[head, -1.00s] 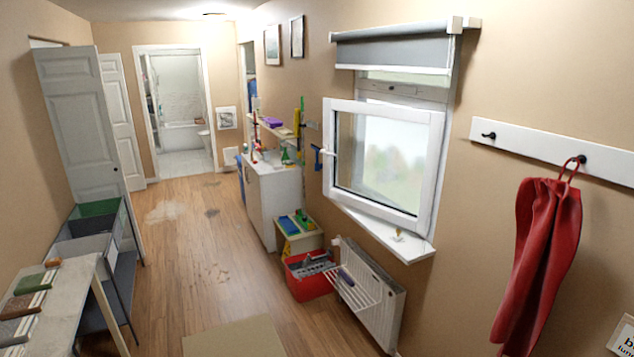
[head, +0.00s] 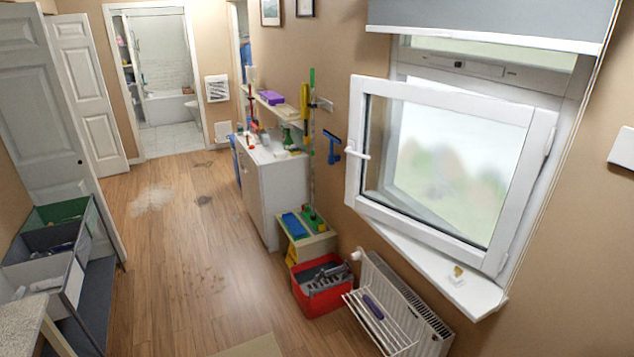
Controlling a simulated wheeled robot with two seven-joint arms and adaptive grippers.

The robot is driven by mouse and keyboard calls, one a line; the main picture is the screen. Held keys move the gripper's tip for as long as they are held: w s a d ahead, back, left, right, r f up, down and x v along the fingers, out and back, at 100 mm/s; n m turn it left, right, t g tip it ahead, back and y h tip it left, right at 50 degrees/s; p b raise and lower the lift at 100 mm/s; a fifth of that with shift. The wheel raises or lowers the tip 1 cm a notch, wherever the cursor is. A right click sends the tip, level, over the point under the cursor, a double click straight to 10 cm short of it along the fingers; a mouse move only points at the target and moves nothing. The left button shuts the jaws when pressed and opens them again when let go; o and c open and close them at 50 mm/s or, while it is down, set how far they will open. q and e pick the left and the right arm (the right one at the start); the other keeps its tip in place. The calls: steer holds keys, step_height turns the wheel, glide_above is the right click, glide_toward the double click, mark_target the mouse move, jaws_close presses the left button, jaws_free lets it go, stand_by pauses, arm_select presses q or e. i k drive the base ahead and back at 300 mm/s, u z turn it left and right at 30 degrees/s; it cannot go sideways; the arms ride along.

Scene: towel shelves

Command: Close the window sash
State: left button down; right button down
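The window sash (head: 372,215) is a white framed pane at the right in the head view. It stands swung open into the room, its free edge on the left and its hinge side on the right. Its white handle (head: 355,154) sits on the left edge and sticks out to the left. The window frame (head: 484,71) shows behind and above it, with a gap at the top and along the lower side. Neither of my grippers is in view.
A radiator with a drying rack (head: 390,308) stands under the windowsill (head: 470,284), which holds a small object. A red toolbox (head: 322,287) and white cabinet (head: 274,190) line the wall. A grey blind (head: 490,18) hangs above. The wooden floor in the middle is open.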

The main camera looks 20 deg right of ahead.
mark_target(540, 123)
steer(key=z, duration=0.35)
steer(key=i, duration=1.25)
steer(key=z, duration=0.65)
